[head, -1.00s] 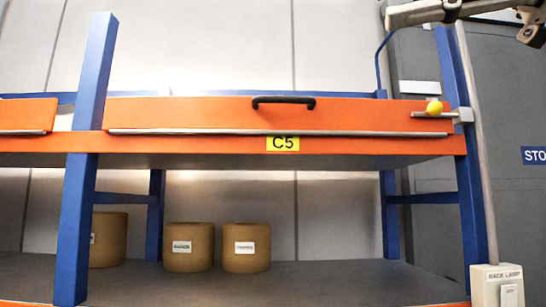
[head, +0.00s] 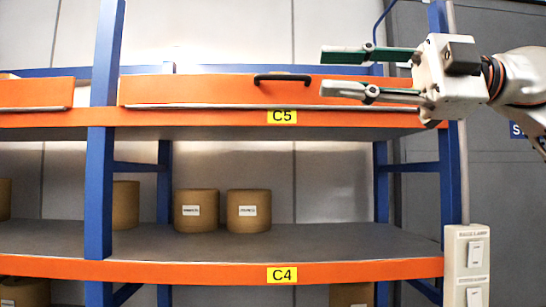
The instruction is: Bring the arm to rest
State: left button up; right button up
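My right gripper (head: 345,73) shows at the upper right of the head view, its arm coming in from the right edge. Its two green-padded fingers point left and are spread apart with nothing between them. It is in front of the right end of the orange C5 shelf front (head: 215,90), to the right of the black handle (head: 284,77). I cannot tell whether it touches the shelf. The yellow knob seen earlier at the shelf's right end is hidden behind the gripper. My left gripper is not in view.
Brown rolls stand on the grey shelf (head: 330,242) above the C4 label (head: 281,275), among them a left one (head: 196,211) and a right one (head: 249,211). Blue posts (head: 101,180) frame the rack. A white switch box (head: 466,268) is at the lower right.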

jog(key=w+f+m+t+y, duration=0.35)
jog(key=w+f, duration=0.45)
jog(key=f, duration=0.4)
jog(key=w+f+m+t+y, duration=0.2)
jog(key=w+f+m, duration=0.2)
jog(key=w+f, duration=0.6)
jog(key=w+d+f+m+t+h, duration=0.15)
jog(key=f+m+t+h, duration=0.5)
jog(key=f, duration=0.85)
jog(key=d+f+m+t+h, duration=0.3)
jog(key=f+m+t+h, duration=0.4)
jog(key=f, duration=0.9)
jog(key=s+d+f+m+g+h, duration=0.2)
jog(key=s+f+m, duration=0.15)
jog(key=f, duration=0.75)
jog(key=s+d+f+m+g+h, duration=0.1)
jog(key=s+d+f+m+h, duration=0.2)
jog(key=f, duration=0.8)
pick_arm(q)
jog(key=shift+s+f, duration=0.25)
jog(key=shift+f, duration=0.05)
pick_arm(e)
jog(key=s+d+f+g+h, duration=0.1)
jog(key=s+f+g, duration=0.5)
jog(key=s+f, duration=1.3)
jog(key=shift+s+d+f+h, duration=0.25)
jog(key=shift+s+f+h, duration=0.1)
jog(key=shift+s+h, duration=0.7)
